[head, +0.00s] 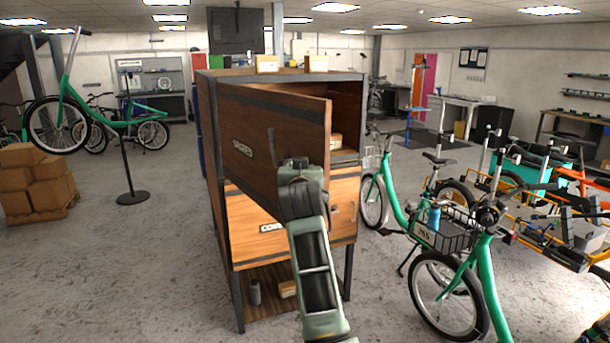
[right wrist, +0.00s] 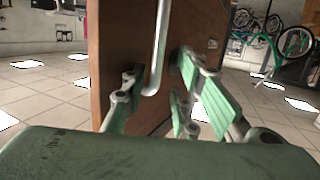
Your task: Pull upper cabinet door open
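The wooden upper cabinet door (head: 285,115) is swung part way out from the cabinet (head: 355,110); a shelf shows behind its free edge. In the right wrist view, the door (right wrist: 118,40) carries a pale bar handle (right wrist: 160,45). The green fingers of my right gripper (right wrist: 165,100) are spread apart on either side of the handle's lower end. I cannot tell whether they touch it. My left gripper is out of view.
The lower cabinet door (head: 245,225) is below, with an open bottom shelf under it. Green bicycles (head: 485,275) stand close on the right. Cardboard boxes (head: 35,180) and a bike on a stand (head: 130,175) are on the left.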

